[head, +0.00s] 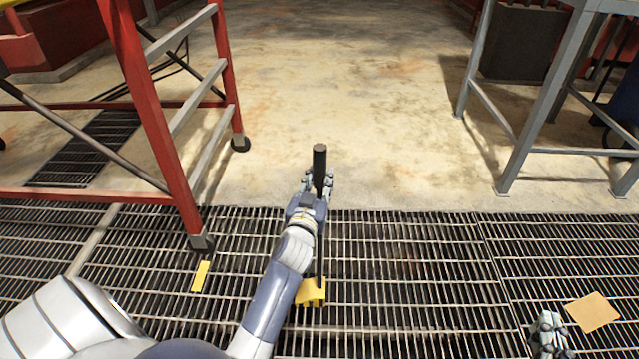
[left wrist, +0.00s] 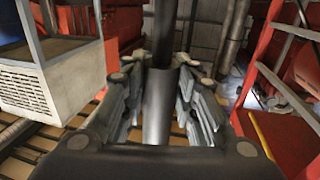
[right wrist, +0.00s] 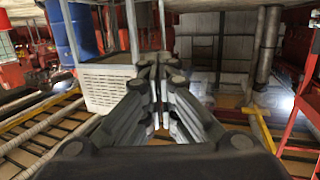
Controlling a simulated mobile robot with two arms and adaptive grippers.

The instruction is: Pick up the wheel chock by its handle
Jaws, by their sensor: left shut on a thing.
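The wheel chock (head: 312,293) is a yellow block at the lower end of a long dark upright handle (head: 320,158). It shows in the head view over the floor grating, partly hidden by my left arm. I cannot tell whether it touches the grating. My left gripper (head: 318,184) is shut around the handle a little below its top. In the left wrist view the dark handle (left wrist: 158,105) stands between the two fingers. My right gripper (head: 548,332) is at the lower right of the head view. In the right wrist view its fingertips (right wrist: 158,62) meet with nothing between them.
A red scaffold frame (head: 150,110) on casters stands at the left, with a yellow strip (head: 201,276) by its near foot. A grey metal table frame (head: 525,130) stands at the right. A tan square plate (head: 592,311) lies beside my right gripper. The concrete floor ahead is clear.

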